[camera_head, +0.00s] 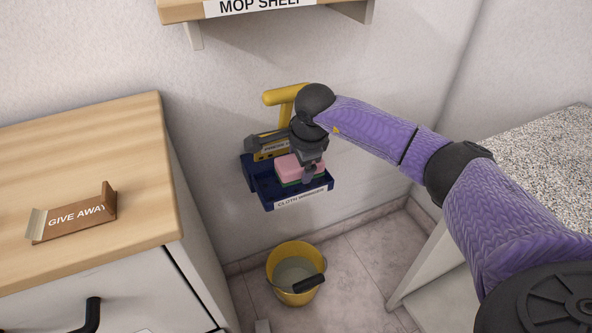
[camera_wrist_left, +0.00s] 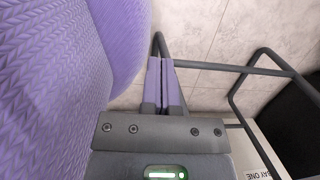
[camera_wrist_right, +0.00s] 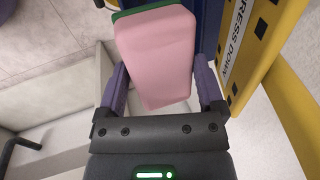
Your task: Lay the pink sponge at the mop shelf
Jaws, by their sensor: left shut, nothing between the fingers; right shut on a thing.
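The pink sponge (camera_head: 287,168), with a green underside, is in the dark blue tray of the cloth wringer (camera_head: 264,193) on the wall. My right gripper (camera_head: 309,174) reaches down over it. In the right wrist view the fingers (camera_wrist_right: 160,82) are shut on the sponge (camera_wrist_right: 155,50), one on each side. Whether the sponge still touches the tray I cannot tell. The mop shelf (camera_head: 190,10), a wooden board with a label, is on the wall above, cut by the top edge. My left gripper (camera_wrist_left: 160,75) is shut and empty, in the left wrist view only.
The wringer has a yellow press handle (camera_head: 284,98) behind my right gripper. A yellow bucket (camera_head: 278,262) stands on the floor below. A wooden counter (camera_head: 80,120) with a "GIVE AWAY" tray (camera_head: 75,222) is at left. A speckled counter (camera_head: 535,165) is at right.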

